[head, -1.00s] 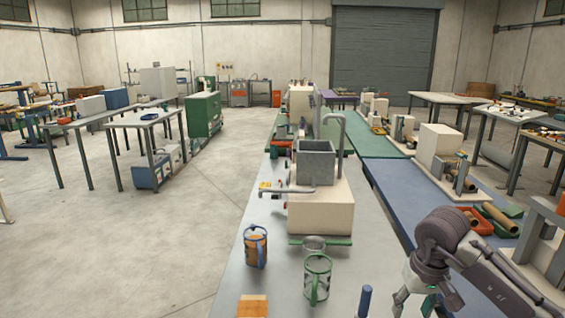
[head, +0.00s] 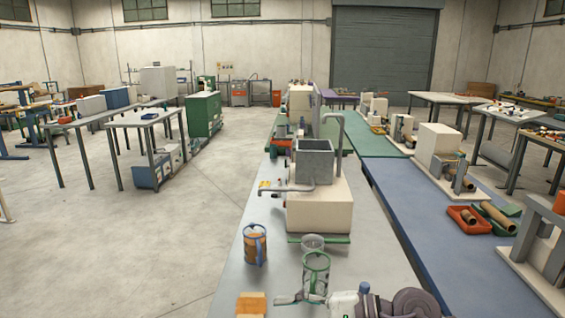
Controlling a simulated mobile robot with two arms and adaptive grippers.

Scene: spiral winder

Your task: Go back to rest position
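My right gripper (head: 298,299) is at the bottom middle of the head view, low over the front of the grey table (head: 262,287). Its fingers point left, just in front of the green-framed cup (head: 316,273). I cannot tell whether they touch the cup or how far apart the fingers are. Nothing is clearly seen held in them. My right arm's dark link lies at the bottom edge, to the right of the gripper. My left gripper is out of view.
An orange cup with a blue handle (head: 255,244) and a small grey cup (head: 313,242) stand near the gripper. A cream machine with a grey hopper (head: 319,207) stands behind. An orange block (head: 251,304) lies front left. The blue table (head: 412,207) is at right; floor is clear left.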

